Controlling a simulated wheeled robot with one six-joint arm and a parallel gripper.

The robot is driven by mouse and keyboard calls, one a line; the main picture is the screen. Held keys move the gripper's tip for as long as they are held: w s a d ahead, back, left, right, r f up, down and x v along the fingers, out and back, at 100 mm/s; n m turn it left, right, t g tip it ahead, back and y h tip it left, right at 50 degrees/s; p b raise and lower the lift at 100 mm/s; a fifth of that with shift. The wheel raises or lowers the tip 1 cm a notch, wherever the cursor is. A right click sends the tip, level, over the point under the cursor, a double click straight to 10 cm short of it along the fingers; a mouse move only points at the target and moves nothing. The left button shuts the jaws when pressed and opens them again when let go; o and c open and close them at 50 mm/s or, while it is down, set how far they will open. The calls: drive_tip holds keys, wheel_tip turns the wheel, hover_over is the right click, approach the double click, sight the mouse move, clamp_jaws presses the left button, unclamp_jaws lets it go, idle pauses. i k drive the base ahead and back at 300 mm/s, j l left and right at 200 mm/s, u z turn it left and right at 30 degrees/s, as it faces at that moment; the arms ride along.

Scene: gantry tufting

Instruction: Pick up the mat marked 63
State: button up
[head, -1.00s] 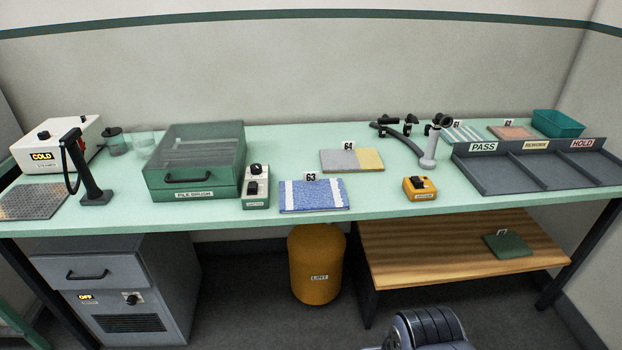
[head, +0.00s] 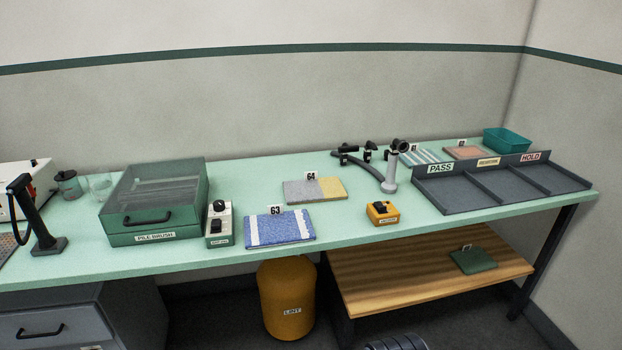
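The mat marked 63 (head: 279,229) is blue with white bands near its two ends. It lies flat near the front edge of the green bench (head: 130,262), with a small tag reading 63 standing at its back edge. Just behind it lies the grey and yellow mat marked 64 (head: 300,191). My gripper is not in view. A dark ribbed part at the bottom edge seems to be part of my own arm.
A control box (head: 219,225) stands close left of mat 63, beside the pile brush case (head: 153,203). A yellow box (head: 382,213) stands to its right. The PASS, REWORK, HOLD tray (head: 450,200) is at the right. A LINT bin (head: 287,300) stands below.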

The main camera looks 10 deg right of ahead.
sight(277, 227)
drive_tip(key=i+j+z, duration=0.1)
drive_tip(key=i+z, duration=0.35)
drive_tip(key=i, duration=1.05)
